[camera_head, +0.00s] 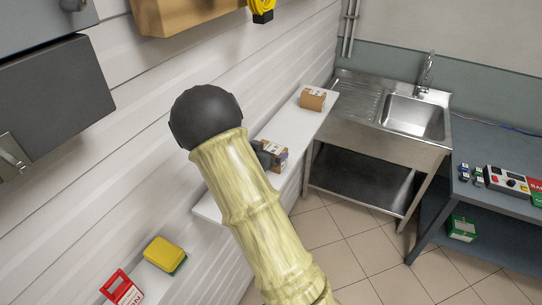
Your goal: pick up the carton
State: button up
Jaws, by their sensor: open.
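A small brown box (277,157) with a dark label stands on the white wall shelf, partly hidden behind my arm. Another brown carton (313,98) sits upright farther along the shelf, near the sink. I cannot tell which of the two is the task's carton. My gripper (265,153) shows only as a dark part sticking out from behind my arm, close to the nearer box. It is open; most of it is hidden, and I cannot tell whether it touches the box.
The white shelf (309,121) runs along the left wall. A steel sink unit (378,140) and a grey bench (490,215) stand right. Tiled floor between is clear.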

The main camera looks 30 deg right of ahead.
aim_at(269, 149)
jog(key=shift+p+x, duration=1.4)
jog(key=shift+x, duration=1.2)
jog(key=shift+a+f, duration=0.15)
jog(key=shift+f, duration=0.05)
jog(key=c, duration=0.8)
